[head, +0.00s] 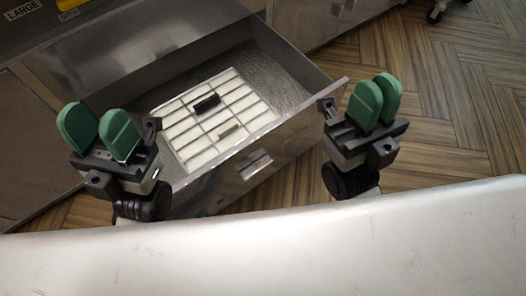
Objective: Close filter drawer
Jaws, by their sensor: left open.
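The filter drawer (291,137) is a metal drawer pulled well out of the cabinet toward me. Its front panel has a small recessed plate (255,166) near the middle. Inside lies a white gridded filter (240,106) with a dark block on it. My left gripper (99,132) is open and empty, in front of the drawer's left part and hiding that end. My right gripper (377,101) is beside the front panel's right end, with green pads close together and nothing seen between them. Contact with the panel cannot be made out.
The metal cabinet (120,52) stands behind the drawer, with a "LARGE" label at the top left. Wood-patterned floor (450,110) is clear on the right. A caster (435,14) shows at the top right.

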